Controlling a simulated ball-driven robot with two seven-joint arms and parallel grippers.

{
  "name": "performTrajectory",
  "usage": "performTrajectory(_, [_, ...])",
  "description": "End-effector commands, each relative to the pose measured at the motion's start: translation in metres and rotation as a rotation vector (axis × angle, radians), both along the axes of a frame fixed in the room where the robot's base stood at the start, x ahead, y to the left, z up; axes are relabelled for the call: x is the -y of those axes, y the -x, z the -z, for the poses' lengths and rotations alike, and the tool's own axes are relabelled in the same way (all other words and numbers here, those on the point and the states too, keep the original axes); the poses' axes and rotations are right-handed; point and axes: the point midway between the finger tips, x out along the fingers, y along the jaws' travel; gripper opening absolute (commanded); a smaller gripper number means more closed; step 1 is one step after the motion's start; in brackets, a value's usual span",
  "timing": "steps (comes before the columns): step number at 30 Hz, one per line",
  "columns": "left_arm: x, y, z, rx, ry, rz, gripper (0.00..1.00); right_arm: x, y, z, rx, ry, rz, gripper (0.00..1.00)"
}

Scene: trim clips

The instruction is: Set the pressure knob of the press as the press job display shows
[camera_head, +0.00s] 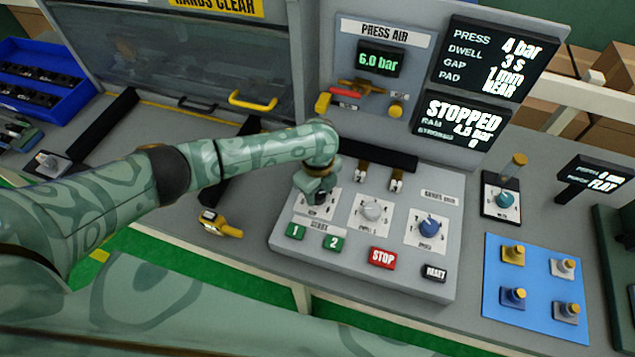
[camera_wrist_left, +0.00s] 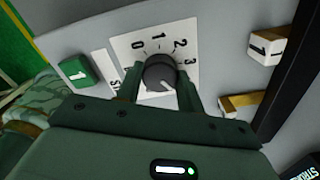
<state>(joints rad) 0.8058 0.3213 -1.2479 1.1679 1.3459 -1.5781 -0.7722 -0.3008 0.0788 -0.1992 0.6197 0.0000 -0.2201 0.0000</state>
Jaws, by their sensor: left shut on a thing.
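The press job display (camera_head: 490,60) reads PRESS 4 bar, DWELL 3 s, GAP 1 mm and a PAD line. My left gripper (camera_head: 318,194) is at the leftmost dial of the press panel (camera_head: 365,267). In the left wrist view its fingers (camera_wrist_left: 160,88) are shut on a black round knob (camera_wrist_left: 159,72), one on each side. The dial plate (camera_wrist_left: 128,47) shows 0, 1, 2 and 3. The knob's white pointer mark points to the lower right, past the 3; the figure there is hidden. The dial's name is mostly covered. My right gripper is not in view.
A white knob (camera_head: 372,209) and a blue knob (camera_head: 429,227) sit to the right on the panel. The status display (camera_head: 458,118) reads STOPPED. A yellow-handled tool (camera_head: 221,225) lies left of the panel.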

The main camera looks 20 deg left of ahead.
Motion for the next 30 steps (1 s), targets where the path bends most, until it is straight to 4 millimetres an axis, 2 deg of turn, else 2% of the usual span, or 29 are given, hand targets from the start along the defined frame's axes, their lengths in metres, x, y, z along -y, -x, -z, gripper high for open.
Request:
performTrajectory(1, [0.0, 0.001, -0.006, -0.002, 0.0, -0.036, 0.15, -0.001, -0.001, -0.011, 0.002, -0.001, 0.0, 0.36])
performTrajectory(3, [0.001, 0.0, -0.005, -0.002, 0.001, -0.089, 0.15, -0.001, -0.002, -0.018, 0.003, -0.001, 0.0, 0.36])
performTrajectory(12, [0.001, 0.0, -0.002, -0.002, 0.001, -0.264, 0.15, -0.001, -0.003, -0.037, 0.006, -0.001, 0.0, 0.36])
performTrajectory(30, [0.0, -0.001, 0.0, 0.001, 0.001, -0.339, 0.15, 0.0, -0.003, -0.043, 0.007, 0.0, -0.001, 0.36])
